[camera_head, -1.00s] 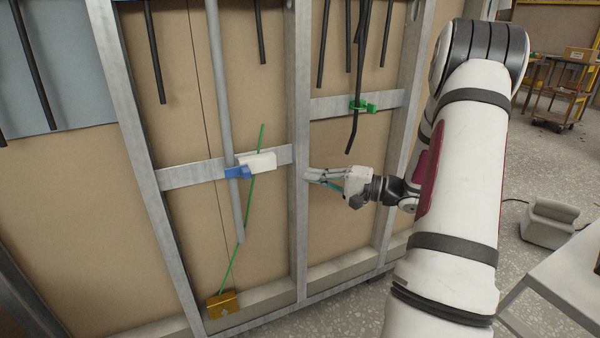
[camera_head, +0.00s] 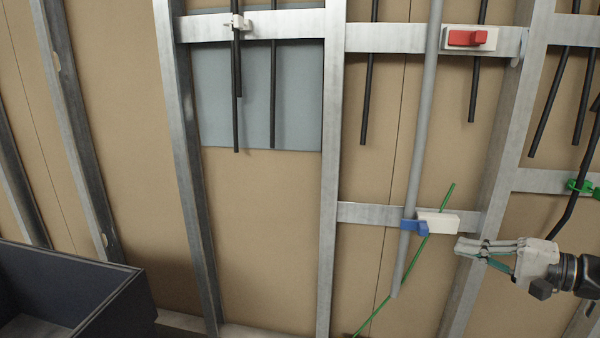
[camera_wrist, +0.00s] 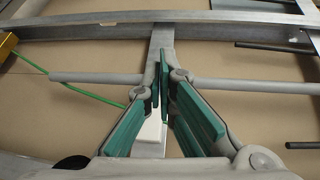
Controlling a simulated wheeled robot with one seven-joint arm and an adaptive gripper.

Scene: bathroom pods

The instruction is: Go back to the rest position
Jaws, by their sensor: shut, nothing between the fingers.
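My gripper (camera_head: 462,248) is at the right of the head view, with its fingers pointing left toward the wall frame. Its green-padded fingers are shut and empty; in the wrist view the fingertips (camera_wrist: 164,75) come together in front of a metal rail. A white clip with a blue part (camera_head: 436,223) sits on the lower rail, just left of the fingertips in the head view. It holds a grey pipe (camera_head: 421,120) and a green rod (camera_head: 447,200) runs behind it. The gripper appears apart from the clip. Most of my arm is outside the head view.
A dark open box (camera_head: 90,290) stands at the lower left. A red-and-white clip (camera_head: 468,38) is on the upper rail, and a green clip (camera_head: 582,187) is at the right edge. Black rods (camera_head: 372,95) hang along the wall. Metal studs (camera_head: 333,160) divide the panels.

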